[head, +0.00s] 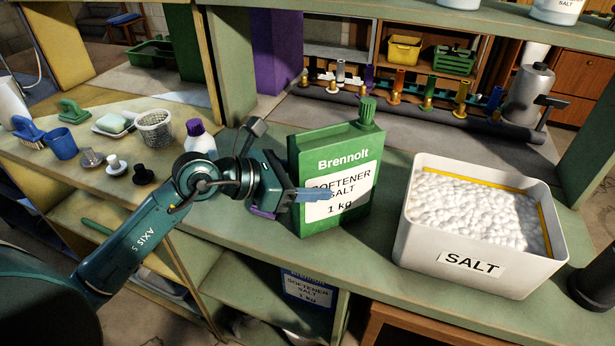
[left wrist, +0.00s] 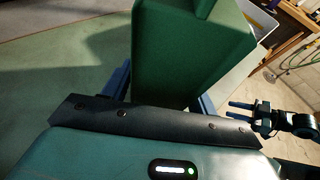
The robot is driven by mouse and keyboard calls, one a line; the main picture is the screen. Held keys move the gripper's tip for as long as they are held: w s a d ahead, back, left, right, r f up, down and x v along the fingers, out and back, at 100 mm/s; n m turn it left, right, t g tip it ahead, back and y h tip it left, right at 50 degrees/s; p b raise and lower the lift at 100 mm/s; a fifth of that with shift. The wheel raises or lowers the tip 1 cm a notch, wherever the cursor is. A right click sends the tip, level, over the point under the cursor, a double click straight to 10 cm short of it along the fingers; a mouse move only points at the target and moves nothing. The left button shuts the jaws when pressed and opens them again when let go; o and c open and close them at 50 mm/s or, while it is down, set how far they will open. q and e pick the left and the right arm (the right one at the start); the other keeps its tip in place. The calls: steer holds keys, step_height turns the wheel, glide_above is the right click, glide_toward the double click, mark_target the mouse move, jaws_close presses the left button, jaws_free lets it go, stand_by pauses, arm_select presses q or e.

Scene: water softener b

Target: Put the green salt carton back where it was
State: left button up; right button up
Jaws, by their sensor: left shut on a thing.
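The green salt carton (head: 318,225), labelled Brennolt softener salt 1 kg with a green cap, stands upright over the counter (head: 262,240). I cannot tell whether its base touches the counter. My left gripper (head: 318,194) comes from the left and is shut on the carton, with one blue finger across its label. In the left wrist view, the carton (left wrist: 185,55) fills the space between the blue fingers (left wrist: 165,95). My right gripper shows in the left wrist view (left wrist: 240,111), with its two fingers apart and nothing between them. It is not in the head view.
A white SALT tub (head: 418,245) full of white pellets stands right of the carton. A white bottle with a purple cap (head: 199,138) is to the left. A blue softener salt carton (head: 308,288) is on the shelf below. A pipe manifold (head: 400,97) lies behind.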

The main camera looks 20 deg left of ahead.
arm_select(q)
steer(key=o, duration=1.4)
steer(key=shift+c, duration=0.2)
arm_select(e)
steer(key=shift+r, duration=0.1)
arm_select(q)
steer(key=shift+r, duration=0.15)
steer(key=shift+s+a, duration=0.15)
steer(key=shift+a, duration=0.05)
steer(key=b+v, duration=0.2)
steer(key=v, duration=0.9)
steer(key=shift+s+a+r, duration=0.15)
steer(key=shift+s, duration=0.05)
arm_select(e)
steer(key=shift+a+f, duration=0.25)
steer(key=shift+a, duration=0.3)
steer(key=shift+w+r+y, duration=0.1)
steer(key=shift+y, duration=0.2)
